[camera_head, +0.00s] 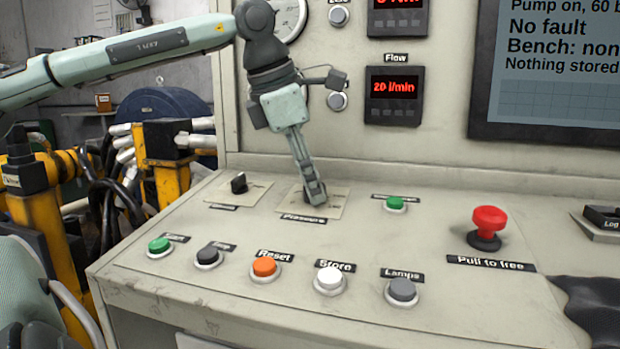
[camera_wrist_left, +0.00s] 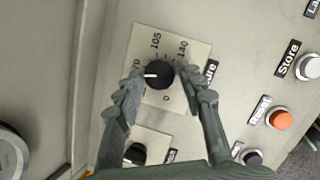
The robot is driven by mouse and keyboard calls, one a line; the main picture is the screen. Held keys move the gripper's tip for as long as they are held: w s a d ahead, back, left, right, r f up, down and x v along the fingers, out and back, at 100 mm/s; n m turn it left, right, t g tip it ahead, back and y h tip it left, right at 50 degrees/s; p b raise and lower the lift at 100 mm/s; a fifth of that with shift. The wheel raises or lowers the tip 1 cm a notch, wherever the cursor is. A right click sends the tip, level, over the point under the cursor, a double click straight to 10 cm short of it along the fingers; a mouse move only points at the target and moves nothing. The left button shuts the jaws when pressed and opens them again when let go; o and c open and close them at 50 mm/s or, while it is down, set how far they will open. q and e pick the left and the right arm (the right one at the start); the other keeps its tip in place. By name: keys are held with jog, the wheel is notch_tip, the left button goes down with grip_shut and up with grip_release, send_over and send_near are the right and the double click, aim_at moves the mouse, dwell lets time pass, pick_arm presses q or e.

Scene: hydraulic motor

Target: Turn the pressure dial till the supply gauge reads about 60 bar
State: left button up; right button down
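The pressure dial (camera_wrist_left: 159,75) is a round black knob on a pale scale plate (camera_wrist_left: 190,50). Its white pointer faces left, just below the 70 mark. My left gripper (camera_wrist_left: 161,77) has its fingers on either side of the knob, apart, with what look like narrow gaps. In the head view my left gripper (camera_head: 316,196) reaches down onto the dial and hides the knob. The supply gauge (camera_head: 292,22) is cut off by the top edge and partly behind my arm, so its reading is hidden. The screen (camera_head: 555,95) shows "Pump on, 60 b", cut off. My right gripper is not visible.
Another black knob (camera_head: 239,183) is left of the dial. A green button (camera_head: 395,204) and red pull knob (camera_head: 488,226) are to the right. Several buttons, including orange Reset (camera_head: 264,267), line the front. The flow display (camera_head: 394,88) reads 20 l/min.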

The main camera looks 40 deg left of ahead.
pick_arm(q)
jog(key=shift+o, duration=0.9)
jog(key=v, duration=1.2)
